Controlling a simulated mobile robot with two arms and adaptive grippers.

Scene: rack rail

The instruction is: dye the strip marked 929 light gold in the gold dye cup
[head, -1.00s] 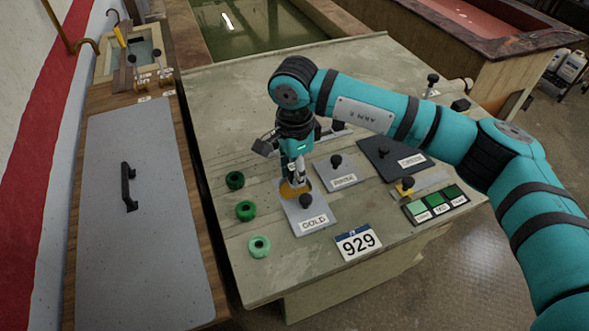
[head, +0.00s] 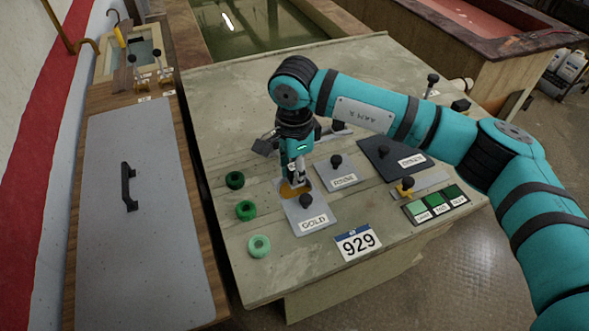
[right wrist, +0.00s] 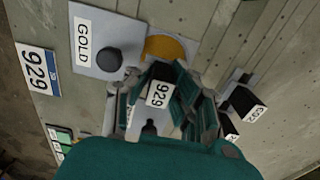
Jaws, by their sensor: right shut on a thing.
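The gold dye cup (head: 288,191) shows as a round orange-gold opening in a grey plate, with a black knob and a GOLD label in front of it. It also shows in the right wrist view (right wrist: 168,46). My right gripper (head: 298,180) points down right at this opening. In the right wrist view, my right gripper (right wrist: 157,88) is shut on the black, white-labelled holder of the strip marked 929 (right wrist: 160,93). The strip below the holder is hidden, so I cannot tell how deep it is in the dye. My left gripper is not in view.
Plates marked RINSE (head: 344,180) and a dark lidded one (head: 385,155) lie to the right. Green rings (head: 245,210) stand left of the cup. A 929 card (head: 358,243) and a green shade chart (head: 436,205) lie in front. Other labelled holders (right wrist: 247,105) stand beside my gripper.

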